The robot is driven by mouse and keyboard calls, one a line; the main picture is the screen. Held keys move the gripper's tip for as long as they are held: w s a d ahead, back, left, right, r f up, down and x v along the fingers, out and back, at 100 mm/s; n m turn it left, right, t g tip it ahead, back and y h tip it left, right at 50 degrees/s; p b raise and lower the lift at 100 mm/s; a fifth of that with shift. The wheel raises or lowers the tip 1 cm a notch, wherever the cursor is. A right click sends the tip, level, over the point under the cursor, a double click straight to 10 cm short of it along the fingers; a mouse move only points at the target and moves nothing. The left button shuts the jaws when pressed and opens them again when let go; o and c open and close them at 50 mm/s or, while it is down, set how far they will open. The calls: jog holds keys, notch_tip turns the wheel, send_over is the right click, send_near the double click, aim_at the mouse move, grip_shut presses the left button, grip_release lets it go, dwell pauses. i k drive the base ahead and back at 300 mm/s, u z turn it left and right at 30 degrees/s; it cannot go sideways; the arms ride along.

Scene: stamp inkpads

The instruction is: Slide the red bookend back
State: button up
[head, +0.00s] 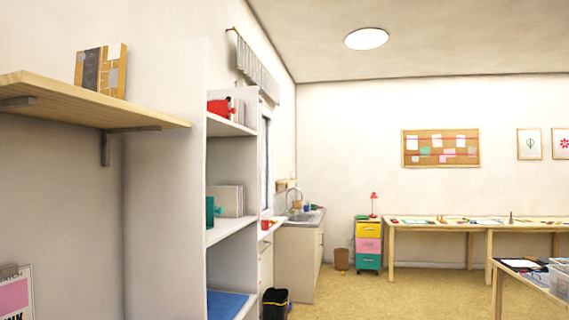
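The red bookend (219,107) stands on the upper board (228,127) of the white shelf unit, left of the middle of the head view. It is near the board's left end, against a short row of pale books or folders (236,110). How deep it sits on the board is hard to tell from this angle. My gripper is not in view.
Below, a green bookend (210,212) stands beside books (228,199) on a lower board. A wooden wall shelf (90,100) juts out at left. A worktable (505,290) stands at right. The floor (400,292) between is clear.

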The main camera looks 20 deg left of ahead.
aim_at(219, 108)
jog(key=u, duration=0.45)
jog(key=i, duration=1.75)
jog(key=u, duration=0.7)
